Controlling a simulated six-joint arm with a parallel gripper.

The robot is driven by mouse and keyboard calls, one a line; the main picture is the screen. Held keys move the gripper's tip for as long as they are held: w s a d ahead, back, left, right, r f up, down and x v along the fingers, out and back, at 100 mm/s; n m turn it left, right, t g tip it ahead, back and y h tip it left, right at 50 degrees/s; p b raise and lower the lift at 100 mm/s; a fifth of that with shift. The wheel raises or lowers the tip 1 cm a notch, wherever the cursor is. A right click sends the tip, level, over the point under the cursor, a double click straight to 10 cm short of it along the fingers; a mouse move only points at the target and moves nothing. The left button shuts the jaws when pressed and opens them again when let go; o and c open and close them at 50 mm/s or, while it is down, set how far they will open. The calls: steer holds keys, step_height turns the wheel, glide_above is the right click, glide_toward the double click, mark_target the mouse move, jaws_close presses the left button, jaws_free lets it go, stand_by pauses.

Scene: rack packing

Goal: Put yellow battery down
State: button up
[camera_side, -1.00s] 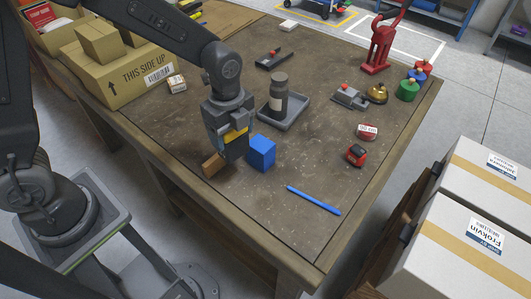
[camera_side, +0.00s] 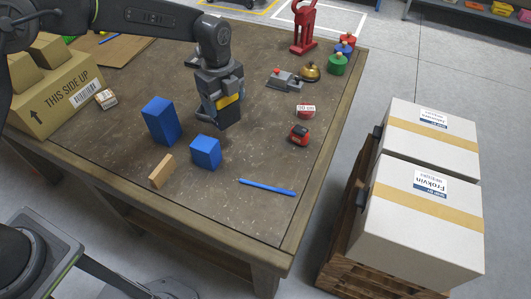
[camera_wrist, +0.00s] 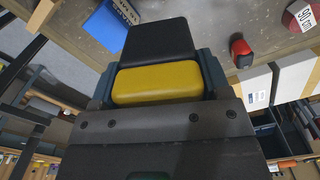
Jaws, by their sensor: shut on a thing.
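The yellow battery (camera_side: 230,100) is a block with a yellow band and a dark end. My gripper (camera_side: 224,103) is shut on it above the middle of the worktable (camera_side: 259,166). In the wrist view, the yellow band (camera_wrist: 157,83) lies between the two fingers of my gripper (camera_wrist: 158,78), and the black end of the battery (camera_wrist: 157,41) sticks out beyond them. The dark end points down in the side view. I cannot tell whether it touches the table.
A tall blue block (camera_side: 161,121), a smaller blue block (camera_side: 206,152) and a brown block (camera_side: 161,171) stand left and in front of my gripper. A blue stick (camera_side: 267,187), red tape measure (camera_side: 299,134) and bell (camera_side: 310,71) are to the right. Open tabletop lies between them.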

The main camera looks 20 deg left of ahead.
steer(key=shift+w+d+f, duration=0.15)
steer(key=shift+d+f, duration=5.05)
steer(key=shift+d, duration=0.25)
steer(key=shift+f, duration=0.2)
steer(key=o, duration=1.2)
step_height(320, 180, up, 12)
steer(key=shift+r, duration=0.15)
